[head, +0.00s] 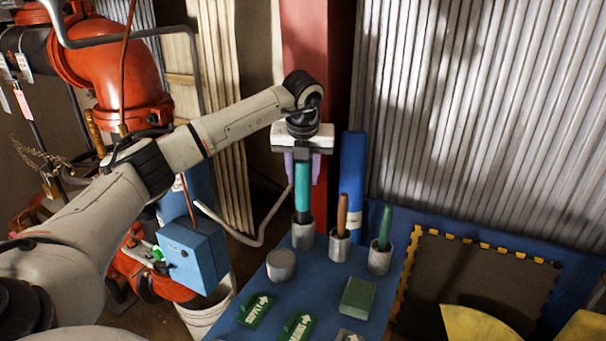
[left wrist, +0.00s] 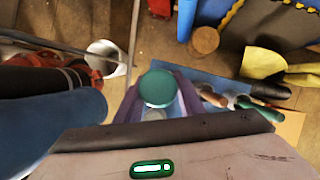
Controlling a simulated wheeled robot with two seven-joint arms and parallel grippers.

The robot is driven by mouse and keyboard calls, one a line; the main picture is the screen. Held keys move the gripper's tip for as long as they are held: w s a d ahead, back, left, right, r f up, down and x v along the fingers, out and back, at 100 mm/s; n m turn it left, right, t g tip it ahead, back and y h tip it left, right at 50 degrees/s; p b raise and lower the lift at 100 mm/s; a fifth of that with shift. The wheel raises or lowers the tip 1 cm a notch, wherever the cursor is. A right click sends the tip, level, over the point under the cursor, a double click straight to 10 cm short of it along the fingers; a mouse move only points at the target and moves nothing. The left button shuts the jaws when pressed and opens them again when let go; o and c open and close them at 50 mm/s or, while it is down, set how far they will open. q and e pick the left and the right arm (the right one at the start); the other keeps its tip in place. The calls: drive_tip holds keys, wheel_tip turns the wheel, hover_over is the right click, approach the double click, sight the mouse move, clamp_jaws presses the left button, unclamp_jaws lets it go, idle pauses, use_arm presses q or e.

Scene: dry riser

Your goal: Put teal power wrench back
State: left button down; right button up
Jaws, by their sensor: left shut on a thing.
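The teal power wrench (head: 302,185) hangs upright under my left gripper (head: 303,165), with its dark lower part down at the mouth of the leftmost grey cup (head: 303,236). I cannot tell how deep the tip sits in the cup. The purple fingers are shut on the upper teal handle. In the left wrist view the round teal top of the wrench (left wrist: 158,88) sits between the fingers of the left gripper (left wrist: 160,104). My right gripper is out of view.
Two more grey cups hold a brown-handled tool (head: 341,215) and a green-handled tool (head: 384,228). A grey round tin (head: 281,264) and a green block (head: 357,296) stand on the blue table (head: 323,283). A blue box (head: 194,255) and red pipework (head: 120,75) are at left.

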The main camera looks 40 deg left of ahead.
use_arm(q)
drive_tip(key=c, duration=1.2)
unclamp_jaws()
drive_tip(key=shift+f, duration=0.1)
drive_tip(key=b+v, duration=0.1)
drive_tip(key=v, duration=1.1)
